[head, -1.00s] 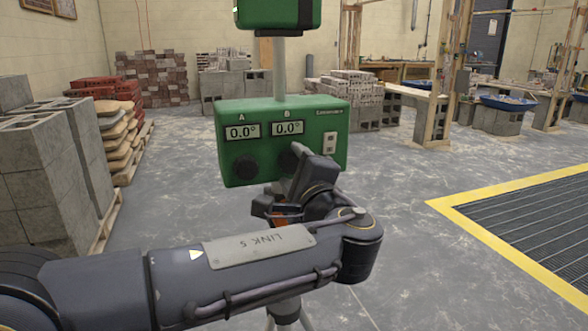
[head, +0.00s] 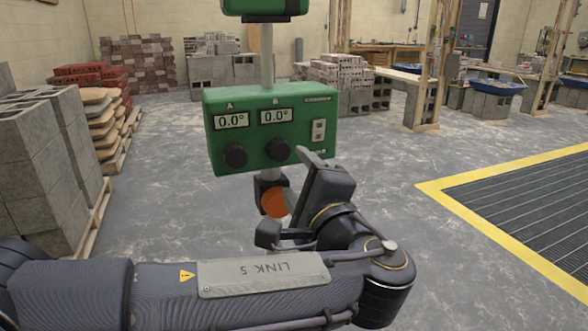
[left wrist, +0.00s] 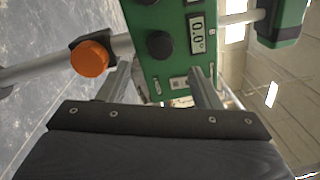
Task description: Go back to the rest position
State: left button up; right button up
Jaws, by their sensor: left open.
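A green control box (head: 262,164) stands on a grey pole (head: 267,68). Displays A (head: 231,121) and B (head: 275,116) both read 0.0°. Below them are two black knobs, A (head: 235,156) and B (head: 278,150); a switch (head: 318,130) sits at the right. An orange knob (head: 274,201) is on the pole under the box. My left gripper (head: 288,192) is open and empty, below and right of knob B. In the left wrist view its fingers (left wrist: 160,86) are apart before the box (left wrist: 165,68), with the orange knob (left wrist: 90,58) at left. My right gripper is out of view.
Grey blocks (head: 45,150) and bags (head: 98,118) are stacked on pallets at the left. A floor grate (head: 530,205) with a yellow border lies at the right. Block stacks and wooden frames stand behind. The grey floor between is clear.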

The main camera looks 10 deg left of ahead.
pick_arm(q)
jog(key=s+a+f+n+g+h, duration=0.2)
jog(key=s+a+f+g, duration=0.15)
jog(key=a+f, duration=0.45)
jog(key=s+a+f+n+g+h, duration=0.1)
jog(key=s+a+f+n+g, duration=0.15)
jog(key=a+f+g, duration=0.4)
jog(key=s+d+f+n+h, duration=0.4)
jog(key=s+f+n+h, duration=0.7)
jog(key=s+f, duration=0.3)
notch_tip(320, 180, up, 29)
jog(key=s+p, duration=0.1)
jog(key=p, duration=2.6)
jog(key=shift+n+p, duration=0.4)
jog(key=shift+n, duration=0.05)
